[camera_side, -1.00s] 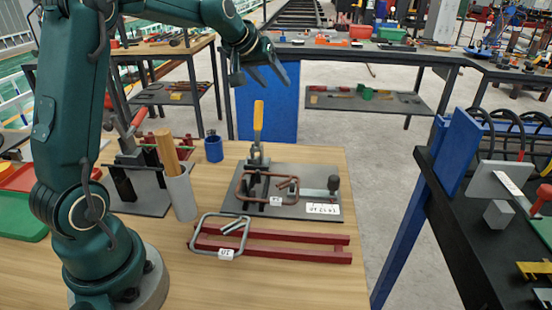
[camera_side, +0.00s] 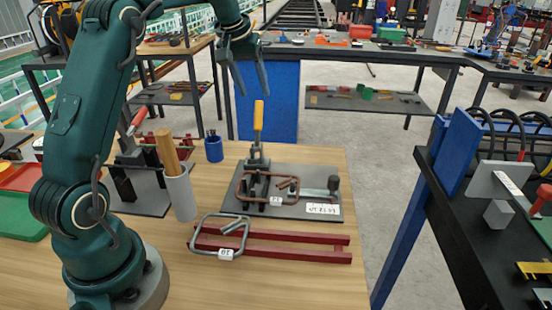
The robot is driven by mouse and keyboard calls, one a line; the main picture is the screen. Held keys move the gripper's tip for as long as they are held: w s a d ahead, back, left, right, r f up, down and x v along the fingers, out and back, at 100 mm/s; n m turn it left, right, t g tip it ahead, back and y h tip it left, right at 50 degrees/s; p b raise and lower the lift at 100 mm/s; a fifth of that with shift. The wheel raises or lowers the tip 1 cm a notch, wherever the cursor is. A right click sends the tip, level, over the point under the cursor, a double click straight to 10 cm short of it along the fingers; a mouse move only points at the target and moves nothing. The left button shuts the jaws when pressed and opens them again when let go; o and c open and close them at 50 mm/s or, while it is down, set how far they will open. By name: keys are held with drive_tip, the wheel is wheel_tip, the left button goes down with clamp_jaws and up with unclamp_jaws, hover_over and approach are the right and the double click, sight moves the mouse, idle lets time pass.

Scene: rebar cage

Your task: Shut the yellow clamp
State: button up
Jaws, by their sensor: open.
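The yellow clamp handle (camera_side: 258,116) stands upright at the back left of a grey plate (camera_side: 315,178), on a metal clamp base (camera_side: 257,155). A brown bent rebar piece (camera_side: 262,201) with a white tag lies on the plate near the clamp. My gripper (camera_side: 250,84) is open and empty, above and slightly left of the yellow handle in the picture, with its fingers pointing down. They look apart from the handle, though the depth between them is hard to tell.
A grey bent ring (camera_side: 196,241) with a tag lies on dark red bars (camera_side: 300,255) in front of the plate. A grey cup with wooden rods (camera_side: 180,193) and a blue cup (camera_side: 213,148) stand left of the clamp. Bare wood lies at the table's front.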

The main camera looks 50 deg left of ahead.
sight(257, 111)
drive_tip(key=shift+f, duration=1.55)
drive_tip(key=shift+x, duration=2.65)
drive_tip(key=shift+c, duration=0.4)
clamp_jaws()
drive_tip(key=shift+d, duration=0.1)
